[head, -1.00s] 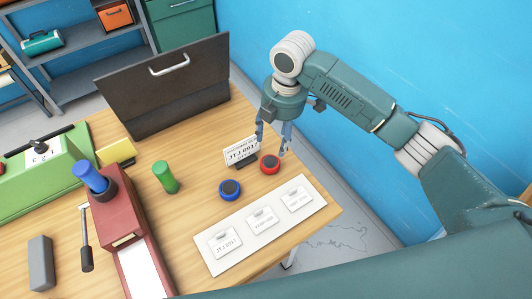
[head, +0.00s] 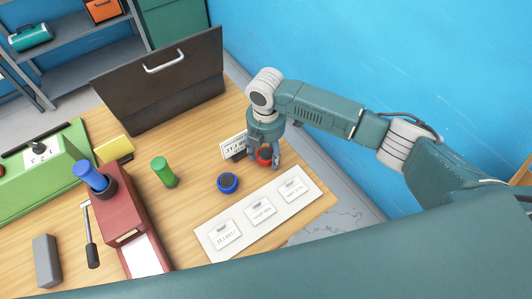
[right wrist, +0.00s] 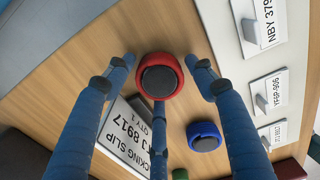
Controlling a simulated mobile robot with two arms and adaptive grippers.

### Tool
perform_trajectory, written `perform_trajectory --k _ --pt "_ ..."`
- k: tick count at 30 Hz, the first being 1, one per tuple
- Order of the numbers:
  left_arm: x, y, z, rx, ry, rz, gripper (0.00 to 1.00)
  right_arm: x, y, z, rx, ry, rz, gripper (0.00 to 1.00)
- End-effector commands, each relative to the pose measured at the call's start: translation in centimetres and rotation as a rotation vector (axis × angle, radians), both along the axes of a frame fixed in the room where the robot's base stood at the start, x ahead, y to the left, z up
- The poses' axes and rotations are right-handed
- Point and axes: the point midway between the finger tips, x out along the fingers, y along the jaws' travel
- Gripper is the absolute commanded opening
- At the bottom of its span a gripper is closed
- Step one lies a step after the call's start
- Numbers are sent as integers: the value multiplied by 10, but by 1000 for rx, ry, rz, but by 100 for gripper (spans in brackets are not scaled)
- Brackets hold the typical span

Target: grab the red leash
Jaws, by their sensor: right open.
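The red leash, a round red coil (head: 265,154) with a dark top, sits on the wooden table in front of the packing slip card (head: 233,146). In the right wrist view the red coil (right wrist: 160,80) lies between the fingertips of my right gripper (right wrist: 159,74). My right gripper (head: 262,160) points down over it in the head view and partly hides it. Its three blue fingers are spread around the coil, open; contact is not clear. My left gripper is not in view.
A blue coil (head: 228,183) sits close by, left of the red one. A white board (head: 240,211) with several tags lies in front. A green cylinder (head: 163,171), a dark red press (head: 125,205) and an upright dark case (head: 160,85) stand further left.

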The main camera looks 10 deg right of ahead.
Motion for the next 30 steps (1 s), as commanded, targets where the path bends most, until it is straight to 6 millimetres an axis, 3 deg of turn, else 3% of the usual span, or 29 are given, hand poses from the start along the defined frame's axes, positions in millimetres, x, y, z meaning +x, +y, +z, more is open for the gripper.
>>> perform_trajectory --k 9,15,25,30 --pt "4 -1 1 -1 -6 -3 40 0 0 -6 1 -2 1 53" --pt "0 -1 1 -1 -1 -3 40 0 0 -6 1 -2 0 18" --pt "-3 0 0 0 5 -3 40 1 0 -3 2 -2 0 18" --pt "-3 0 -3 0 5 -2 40 1 1 12 4 -4 1 18"
